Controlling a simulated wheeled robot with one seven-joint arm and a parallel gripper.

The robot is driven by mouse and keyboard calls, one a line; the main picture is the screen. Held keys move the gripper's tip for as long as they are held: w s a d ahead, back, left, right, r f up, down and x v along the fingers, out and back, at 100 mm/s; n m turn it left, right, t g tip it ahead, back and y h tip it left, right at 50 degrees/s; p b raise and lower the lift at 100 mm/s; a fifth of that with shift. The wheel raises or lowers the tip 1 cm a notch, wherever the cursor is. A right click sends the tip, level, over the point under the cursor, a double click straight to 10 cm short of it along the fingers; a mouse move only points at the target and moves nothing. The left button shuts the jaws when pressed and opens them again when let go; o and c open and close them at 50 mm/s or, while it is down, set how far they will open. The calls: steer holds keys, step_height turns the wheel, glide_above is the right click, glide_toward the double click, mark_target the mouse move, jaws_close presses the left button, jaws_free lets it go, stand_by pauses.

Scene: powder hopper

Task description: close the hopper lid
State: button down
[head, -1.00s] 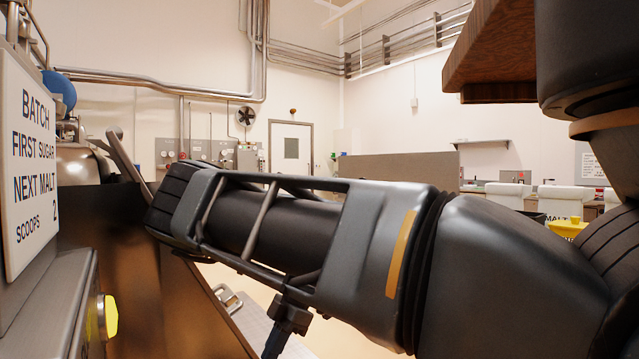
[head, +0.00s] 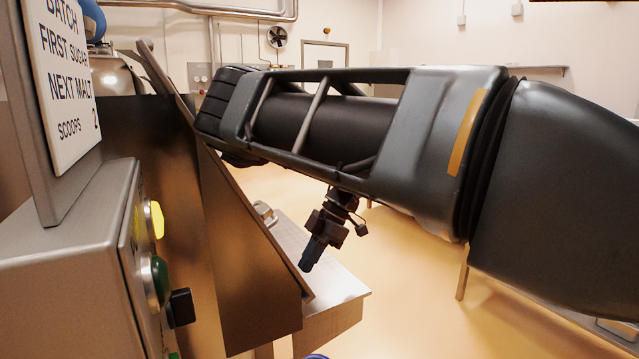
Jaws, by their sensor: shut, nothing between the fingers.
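The hopper (head: 240,270) is a dark, brownish metal body left of centre in the head view, with a sloping right edge. A thin slanted metal plate (head: 163,75) runs along that slope and sticks up above the body's top; it appears to be the lid, seen nearly edge-on. A small metal handle (head: 265,213) shows just right of the slanted plate. My gripper (head: 308,262) hangs below my forearm, pointing down, and looks closed and empty. It appears just right of the plate's lower part; contact cannot be told. My forearm hides the plate's middle surroundings.
A control box (head: 80,230) with a yellow button (head: 157,220) and a green button (head: 160,280) stands at left, below a batch sign (head: 68,75). A steel ledge (head: 335,285) lies right of the hopper. Open floor (head: 400,310) extends to the right.

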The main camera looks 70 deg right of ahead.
steer(key=s+d+r, duration=0.6)
steer(key=s+d, duration=0.1)
steer(key=d, duration=0.2)
steer(key=shift+s, duration=0.25)
